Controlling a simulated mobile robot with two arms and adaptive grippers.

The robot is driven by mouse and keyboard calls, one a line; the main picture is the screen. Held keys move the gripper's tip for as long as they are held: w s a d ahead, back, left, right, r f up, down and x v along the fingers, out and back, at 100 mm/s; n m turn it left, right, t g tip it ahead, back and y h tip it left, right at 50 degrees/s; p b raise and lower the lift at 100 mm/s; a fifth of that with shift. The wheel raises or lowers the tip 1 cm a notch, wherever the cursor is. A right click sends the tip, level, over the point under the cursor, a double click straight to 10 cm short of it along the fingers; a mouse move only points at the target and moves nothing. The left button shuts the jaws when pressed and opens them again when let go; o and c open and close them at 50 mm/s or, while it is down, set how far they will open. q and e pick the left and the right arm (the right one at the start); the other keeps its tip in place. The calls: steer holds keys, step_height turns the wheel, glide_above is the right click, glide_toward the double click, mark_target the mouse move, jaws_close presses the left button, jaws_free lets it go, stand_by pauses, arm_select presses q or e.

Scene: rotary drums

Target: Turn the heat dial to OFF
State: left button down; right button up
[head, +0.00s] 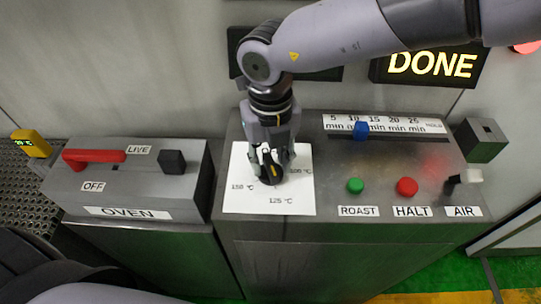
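The heat dial (270,178) is a dark round knob with a yellow mark, on a white plate (237,206) with temperature labels including 125 °C and 150 °C. My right gripper (271,168) points down over the dial from above, with its fingers at the dial's sides. The fingers and the gripper body hide much of the dial and part of the plate, so I cannot tell whether the fingers press on it. No OFF label is readable on this plate. My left gripper is not in view.
To the left, the oven box (135,197) carries a red lever (93,155) and LIVE and OFF labels. To the right are a blue slider (361,130), a green button (355,185), a red button (407,186) and an AIR switch (467,176). A lit DONE sign (432,65) hangs behind.

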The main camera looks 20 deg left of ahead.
steer(key=shift+f, duration=0.1)
steer(key=shift+c, duration=0.5)
jaws_close()
